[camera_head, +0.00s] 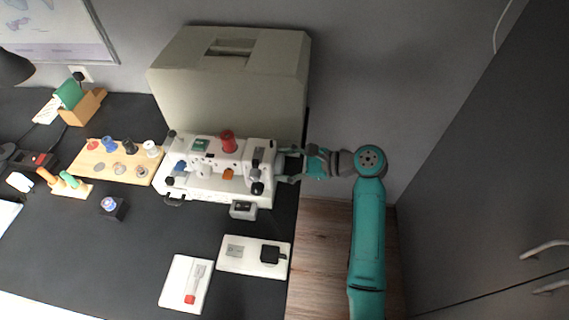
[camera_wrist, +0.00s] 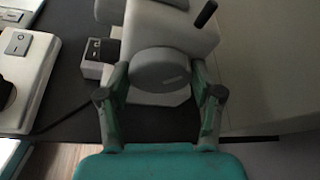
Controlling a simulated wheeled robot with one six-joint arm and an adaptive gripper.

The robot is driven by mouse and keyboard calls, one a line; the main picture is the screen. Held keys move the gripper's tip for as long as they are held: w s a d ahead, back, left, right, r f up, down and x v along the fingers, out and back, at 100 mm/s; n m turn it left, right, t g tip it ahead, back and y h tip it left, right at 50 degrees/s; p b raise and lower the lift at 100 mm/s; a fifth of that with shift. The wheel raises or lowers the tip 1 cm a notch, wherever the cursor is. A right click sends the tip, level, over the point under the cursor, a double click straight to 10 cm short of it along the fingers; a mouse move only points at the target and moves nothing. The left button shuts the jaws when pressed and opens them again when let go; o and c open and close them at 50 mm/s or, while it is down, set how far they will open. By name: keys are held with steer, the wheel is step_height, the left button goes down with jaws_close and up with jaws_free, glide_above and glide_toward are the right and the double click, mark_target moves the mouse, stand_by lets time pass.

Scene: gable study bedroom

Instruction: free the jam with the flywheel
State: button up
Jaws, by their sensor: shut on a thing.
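The white sewing machine (camera_head: 207,182) stands on the black desk, with a red spool (camera_head: 228,141) on top and its right end towards my arm. In the wrist view its round grey flywheel (camera_wrist: 163,69) sits at the end of the machine body (camera_wrist: 170,25). My gripper (camera_head: 287,165) reaches in from the right. In the wrist view my gripper (camera_wrist: 160,78) has one finger on each side of the flywheel, shut on its rim. The flywheel is mostly hidden in the head view. The needle area and any jammed thread cannot be made out.
A large beige case (camera_head: 230,95) stands close behind the machine. A wooden board (camera_head: 115,163) with spools lies to the left. A small grey switch box (camera_head: 243,210) and two white plates (camera_head: 225,262) (camera_head: 178,292) lie in front. The desk's middle front is clear.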

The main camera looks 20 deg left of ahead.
steer(key=shift+m, duration=0.3)
stand_by(0.4)
steer(key=o, duration=1.1)
steer(key=shift+o, duration=0.2)
steer(key=shift+w+d, duration=0.1)
steer(key=v, duration=1.1)
steer(key=shift+d+r, duration=0.15)
steer(key=shift+d, duration=0.2)
steer(key=shift+w, duration=0.1)
